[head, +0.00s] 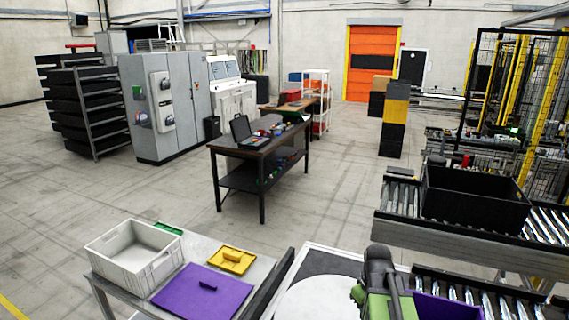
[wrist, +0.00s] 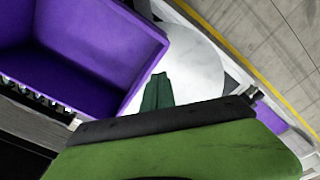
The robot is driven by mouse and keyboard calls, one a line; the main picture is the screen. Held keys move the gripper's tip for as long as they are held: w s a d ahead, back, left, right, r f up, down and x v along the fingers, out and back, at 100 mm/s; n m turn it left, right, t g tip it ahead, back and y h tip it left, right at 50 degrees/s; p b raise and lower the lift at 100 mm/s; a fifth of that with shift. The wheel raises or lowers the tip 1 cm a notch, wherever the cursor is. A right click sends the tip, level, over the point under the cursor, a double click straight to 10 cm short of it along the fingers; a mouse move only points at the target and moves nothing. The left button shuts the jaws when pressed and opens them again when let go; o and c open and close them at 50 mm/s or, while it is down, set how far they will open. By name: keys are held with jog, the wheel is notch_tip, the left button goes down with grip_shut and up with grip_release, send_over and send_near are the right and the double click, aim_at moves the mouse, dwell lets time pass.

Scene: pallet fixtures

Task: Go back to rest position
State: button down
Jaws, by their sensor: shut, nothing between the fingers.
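My gripper (wrist: 157,92) shows in the wrist view as two green fingers pressed together, with nothing between them. It is over or near a round white surface (wrist: 195,68), beside an open purple crate (wrist: 145,45) on the left. In the head view my arm is at the bottom right, in front of the white round surface (head: 318,300). The purple crate (head: 450,306) is just right of the arm there, cut off by the picture's bottom edge. My fingertips cannot be made out clearly in the head view.
A nearby table holds a white-grey crate (head: 158,268), a purple lid (head: 195,297), a yellow lid (head: 232,262) and a green piece (head: 168,228). A black crate (head: 470,205) sits on the roller conveyor (head: 400,195) at right. Open floor (head: 335,200) lies beyond.

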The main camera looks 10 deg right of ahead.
jog(key=a+m, duration=0.3)
jog(key=a, duration=1.4)
notch_tip(320, 180, down, 19)
jog(key=s+b, duration=0.1)
jog(key=b, duration=1.7)
jog(key=shift+s+d+r+g+b, duration=0.2)
jog(key=shift+s+g+b, duration=0.1)
jog(key=shift+s+b, duration=0.1)
